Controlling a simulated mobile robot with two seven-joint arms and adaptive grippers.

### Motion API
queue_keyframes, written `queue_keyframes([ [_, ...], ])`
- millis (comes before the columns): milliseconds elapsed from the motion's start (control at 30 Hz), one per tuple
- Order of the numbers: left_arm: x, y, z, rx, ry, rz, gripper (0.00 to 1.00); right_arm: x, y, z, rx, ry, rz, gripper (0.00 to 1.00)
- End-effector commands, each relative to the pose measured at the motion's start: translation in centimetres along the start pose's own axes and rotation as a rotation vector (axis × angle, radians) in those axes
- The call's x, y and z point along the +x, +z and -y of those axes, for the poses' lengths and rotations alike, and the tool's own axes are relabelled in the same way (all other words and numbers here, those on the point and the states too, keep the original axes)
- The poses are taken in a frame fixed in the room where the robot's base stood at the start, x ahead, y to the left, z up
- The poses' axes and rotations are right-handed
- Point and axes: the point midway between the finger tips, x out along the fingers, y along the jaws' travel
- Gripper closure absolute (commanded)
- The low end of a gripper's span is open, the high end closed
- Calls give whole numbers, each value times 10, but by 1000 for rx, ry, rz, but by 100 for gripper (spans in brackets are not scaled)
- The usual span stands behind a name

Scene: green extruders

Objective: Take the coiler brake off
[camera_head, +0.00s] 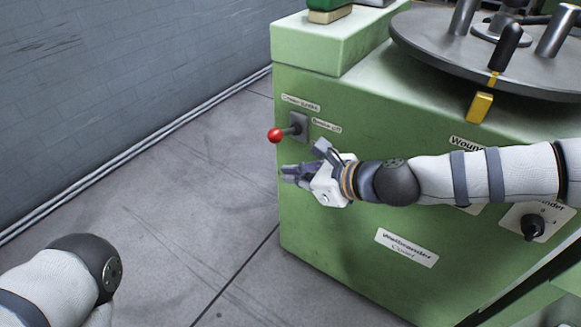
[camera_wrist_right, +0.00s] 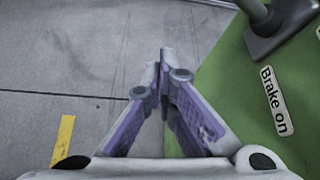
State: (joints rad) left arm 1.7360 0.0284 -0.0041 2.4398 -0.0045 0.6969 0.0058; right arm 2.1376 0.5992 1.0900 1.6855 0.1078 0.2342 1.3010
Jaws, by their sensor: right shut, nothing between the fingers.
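The coiler brake is a lever with a red ball knob (camera_head: 275,135) on a grey base plate (camera_head: 299,125), on the green machine's side. Its rod sticks out to the left of the plate. The knob is out of that view. My left gripper is out of view.
The green machine (camera_head: 350,235) fills the right side, with a round grey table (camera_head: 430,52) on top and a black knob (camera_head: 532,226) on its side. A grey wall (camera_head: 110,70) stands at left. The floor (camera_head: 180,195) between is clear.

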Motion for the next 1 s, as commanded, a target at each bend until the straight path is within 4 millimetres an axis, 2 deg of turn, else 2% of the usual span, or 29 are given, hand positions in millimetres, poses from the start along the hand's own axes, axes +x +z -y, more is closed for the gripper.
queue_keyframes([
  [33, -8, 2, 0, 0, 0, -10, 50, -19, 12, 10, -4, -14, 11, 100],
  [200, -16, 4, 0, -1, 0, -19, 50, -58, 11, 16, -6, -13, 11, 100],
  [400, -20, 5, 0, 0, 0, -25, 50, -85, 8, 19, -6, -11, 10, 100],
  [933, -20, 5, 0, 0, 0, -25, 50, -89, 6, 19, -5, -9, 8, 100],
  [1000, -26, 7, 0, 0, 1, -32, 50, -94, 15, 21, -10, -13, 13, 100],
])
